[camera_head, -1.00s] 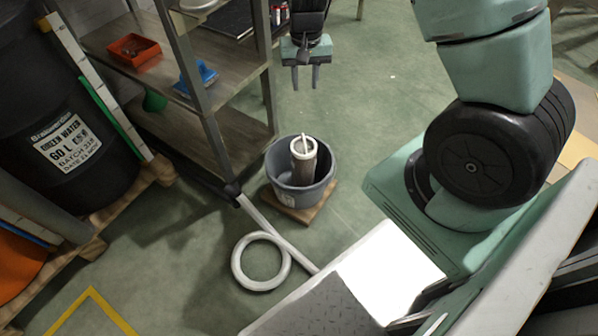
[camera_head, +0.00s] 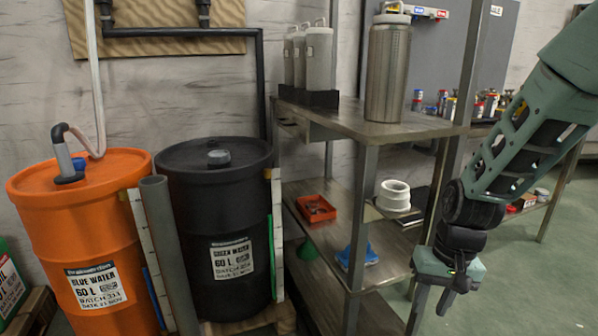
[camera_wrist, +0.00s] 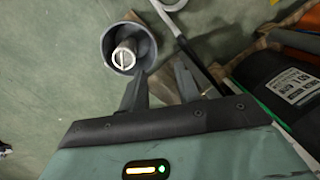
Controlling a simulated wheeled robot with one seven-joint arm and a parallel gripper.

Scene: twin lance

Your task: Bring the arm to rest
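My gripper (camera_head: 432,305) hangs at the right of the head view, in front of the shelf's right side, with its fingers pointing down. In the wrist view its two fingers (camera_wrist: 160,88) stand apart with nothing between them, so it is open and empty. The wrist view shows a grey bucket (camera_wrist: 108,40) on the floor beyond the fingertips, with a light-rimmed cylinder (camera_wrist: 124,56) standing in it. The bucket is out of the head view.
A metal shelf (camera_head: 400,122) stands beside my arm, bearing a steel canister (camera_head: 388,70), a white ring-shaped part (camera_head: 394,194) and a red tray (camera_head: 316,208). Orange (camera_head: 85,235) and black (camera_head: 218,225) drums stand left. Green floor (camera_head: 520,285) is open at right.

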